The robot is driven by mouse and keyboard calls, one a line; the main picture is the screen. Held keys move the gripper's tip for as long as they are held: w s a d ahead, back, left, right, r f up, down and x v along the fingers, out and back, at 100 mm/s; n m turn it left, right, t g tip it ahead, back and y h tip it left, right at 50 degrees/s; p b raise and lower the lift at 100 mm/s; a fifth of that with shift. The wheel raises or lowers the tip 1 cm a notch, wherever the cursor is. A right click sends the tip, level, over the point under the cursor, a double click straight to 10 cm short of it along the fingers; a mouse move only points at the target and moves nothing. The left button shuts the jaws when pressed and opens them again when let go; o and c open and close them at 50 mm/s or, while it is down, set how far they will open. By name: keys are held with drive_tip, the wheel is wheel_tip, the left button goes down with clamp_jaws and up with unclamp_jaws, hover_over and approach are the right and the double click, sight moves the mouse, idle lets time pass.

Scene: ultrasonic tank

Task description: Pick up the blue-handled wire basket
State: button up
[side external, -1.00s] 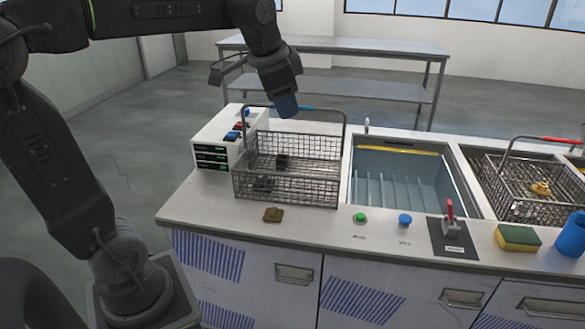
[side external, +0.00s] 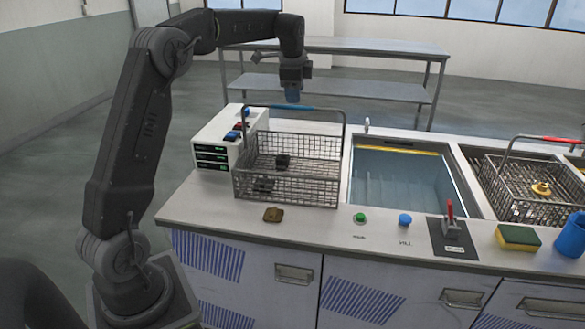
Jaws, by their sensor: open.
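The blue-handled wire basket (side external: 318,190) stands on the counter, left of the tank. Its blue grip (side external: 293,108) is at the top of the raised wire handle. Small dark parts (side external: 283,161) lie inside the basket. My gripper (side external: 292,95) points down just above the blue grip in the picture. It is open, and nothing shows held in it. Its fingers are small here, and I cannot tell the exact gap to the handle.
A white control box (side external: 222,140) stands left of the basket. A water tank (side external: 400,180) is to its right, then a red-handled basket (side external: 530,190). Green (side external: 360,217) and blue (side external: 405,219) buttons, a red lever (side external: 451,215), a sponge (side external: 517,237) and a brown piece (side external: 273,214) line the front.

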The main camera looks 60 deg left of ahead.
drive_tip(key=x, duration=0.2)
drive_tip(key=shift+a+f, duration=0.1)
drive_tip(key=shift+f, duration=0.25)
drive_tip(key=x, duration=0.5)
drive_tip(key=shift+s+a+f, duration=0.1)
drive_tip(key=shift+s+a, duration=0.1)
drive_tip(key=shift+s, duration=0.1)
drive_tip(key=shift+c, duration=0.4)
clamp_jaws()
idle(0.3)
